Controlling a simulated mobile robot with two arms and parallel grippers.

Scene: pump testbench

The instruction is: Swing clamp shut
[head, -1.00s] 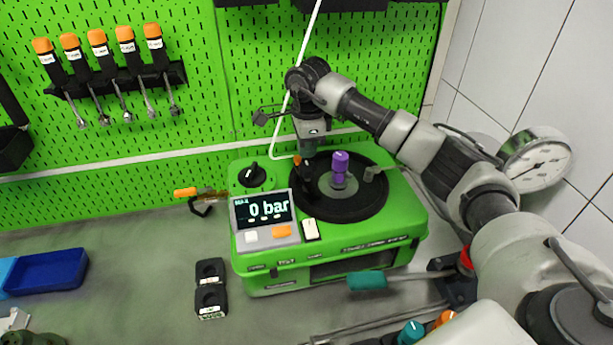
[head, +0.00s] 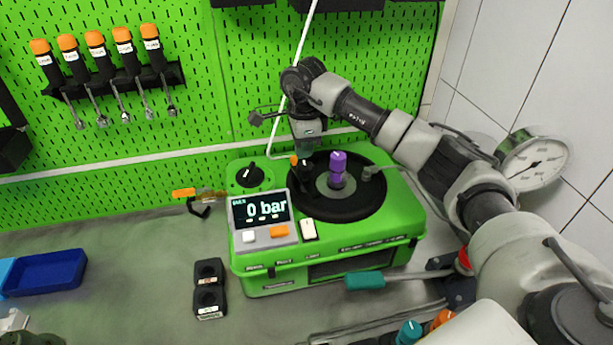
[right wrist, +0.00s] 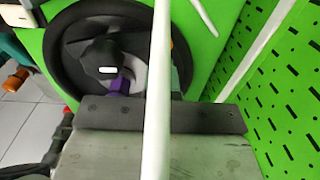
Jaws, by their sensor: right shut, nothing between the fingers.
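A black clamp piece with an orange tip (head: 301,170) stands at the left side of the round black plate (head: 352,209) on the green test bench (head: 405,228). A purple part (head: 338,164) stands upright at the plate's centre. My right gripper (head: 306,146) is shut and empty, pointing down just behind the clamp piece; whether it touches the clamp I cannot tell. In the right wrist view, the black plate (right wrist: 62,55) and the purple part (right wrist: 120,83) show beyond the gripper. A white tube (right wrist: 158,75) crosses in front and hides part of the scene. My left gripper is not clearly visible.
The display (head: 262,209) reads 0 bar. A black knob (head: 250,176) sits left of the plate. A pressure gauge (head: 535,163) is at the right wall. A teal-handled lever (head: 365,282) lies in front.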

